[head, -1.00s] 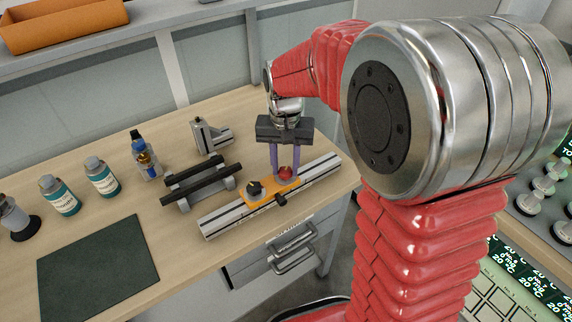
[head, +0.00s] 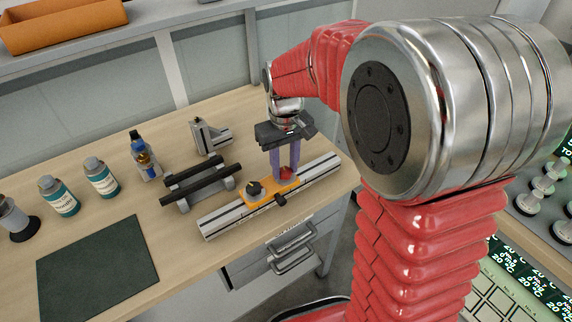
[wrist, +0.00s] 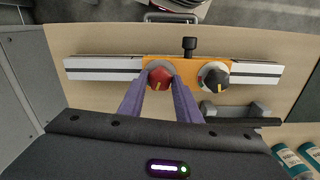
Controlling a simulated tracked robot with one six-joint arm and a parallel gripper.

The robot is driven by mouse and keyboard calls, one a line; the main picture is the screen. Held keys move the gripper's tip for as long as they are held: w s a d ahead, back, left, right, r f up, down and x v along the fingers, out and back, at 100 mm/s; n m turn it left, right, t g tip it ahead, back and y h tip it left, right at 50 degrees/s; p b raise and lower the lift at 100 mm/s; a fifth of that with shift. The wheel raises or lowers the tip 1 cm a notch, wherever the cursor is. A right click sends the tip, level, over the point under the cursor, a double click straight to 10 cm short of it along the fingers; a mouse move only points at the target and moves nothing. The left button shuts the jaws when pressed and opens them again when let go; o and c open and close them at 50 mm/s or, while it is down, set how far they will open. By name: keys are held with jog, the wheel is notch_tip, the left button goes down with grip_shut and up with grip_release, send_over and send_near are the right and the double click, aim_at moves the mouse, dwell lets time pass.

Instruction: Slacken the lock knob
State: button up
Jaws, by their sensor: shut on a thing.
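An orange carriage (head: 258,198) sits on a silver rail (head: 222,221) on the bench. It bears a red knob (wrist: 161,77), a black knob with a pale pointer (wrist: 213,78) and a smaller black side knob (wrist: 190,44). The pictures do not label which is the lock knob. My gripper (head: 285,175) points down over the carriage. Its two purple fingers are shut on the red knob, one on each side. The red knob (head: 286,172) is partly hidden by the fingers in the head view. A yellow mark shows on it in the wrist view.
A dark green mat (head: 97,268) lies at front left. Drawers (head: 290,250) are below the bench edge.

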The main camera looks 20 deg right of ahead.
aim_at(285, 170)
dwell(0.3)
jog(key=o, duration=1.1)
jog(key=shift+c, duration=0.2)
jog(key=shift+r, duration=0.15)
notch_tip(285, 170, up, 14)
jog(key=shift+f, duration=0.25)
